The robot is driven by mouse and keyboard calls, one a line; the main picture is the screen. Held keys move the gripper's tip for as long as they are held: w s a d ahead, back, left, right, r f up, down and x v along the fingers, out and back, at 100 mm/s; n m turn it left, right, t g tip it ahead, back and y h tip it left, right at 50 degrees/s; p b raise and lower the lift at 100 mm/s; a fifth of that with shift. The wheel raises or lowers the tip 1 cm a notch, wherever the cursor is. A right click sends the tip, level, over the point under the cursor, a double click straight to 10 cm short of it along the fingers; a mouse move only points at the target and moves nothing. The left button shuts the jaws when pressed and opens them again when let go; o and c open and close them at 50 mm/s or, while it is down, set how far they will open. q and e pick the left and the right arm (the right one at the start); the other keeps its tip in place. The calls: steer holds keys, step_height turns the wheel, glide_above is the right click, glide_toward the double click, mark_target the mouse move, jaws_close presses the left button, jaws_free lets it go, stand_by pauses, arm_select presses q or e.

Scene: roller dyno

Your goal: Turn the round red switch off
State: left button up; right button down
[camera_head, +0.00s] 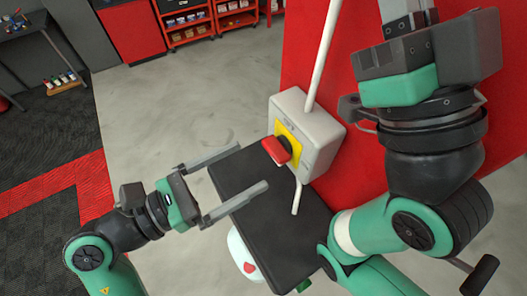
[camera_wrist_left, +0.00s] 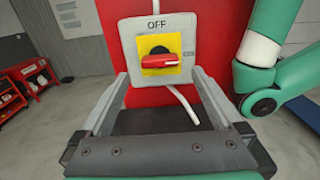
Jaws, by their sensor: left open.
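The round red switch (camera_head: 275,151) has a red handle on a yellow plate, on a light grey box (camera_head: 318,140) fixed to a red surface. In the left wrist view the red handle (camera_wrist_left: 160,61) lies horizontal, with "OFF" printed above the yellow plate; a smaller mark to its right is unreadable. My left gripper (camera_head: 252,167) is open and empty, its fingers pointing at the box from the left. In the wrist view its fingertips (camera_wrist_left: 160,78) are wide apart, below and to either side of the handle, not around it. My right gripper (camera_head: 405,22) is cut off at the top edge.
A white conduit (camera_head: 322,55) rises from the box and a short cable (camera_head: 297,196) hangs below. A black flat panel (camera_head: 270,225) lies under the box and left fingers. Red shelves (camera_head: 190,22) stand far back. The grey floor at left is open.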

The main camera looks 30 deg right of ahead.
mark_target(269, 154)
arm_select(q)
steer(key=d, duration=0.5)
steer(key=shift+w+d, duration=0.15)
steer(key=shift+w, duration=0.2)
